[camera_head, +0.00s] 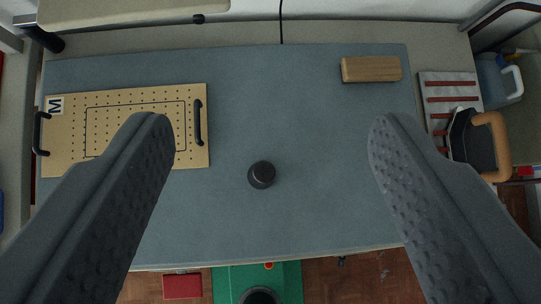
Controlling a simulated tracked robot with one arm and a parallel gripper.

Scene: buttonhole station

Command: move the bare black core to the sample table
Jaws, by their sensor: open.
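The bare black core (262,175) is a small dark cylinder seen from above, on the blue-grey table top (290,100). It lies between the two fingers of my gripper (262,140) in the picture, a little below the line of the fingertips. My gripper is open, with wide empty space between the fingers. No finger touches the core. I cannot tell from this view how far above the core the fingers are. I cannot tell whether this surface is the sample table.
A tan perforated board (75,155) with black handles and an "M" label lies at left, partly behind the left finger. A wooden block (371,69) lies at upper right. An iron (475,140) rests on a striped pad (450,88) at right. A green thing (230,282) stands below the table's front edge.

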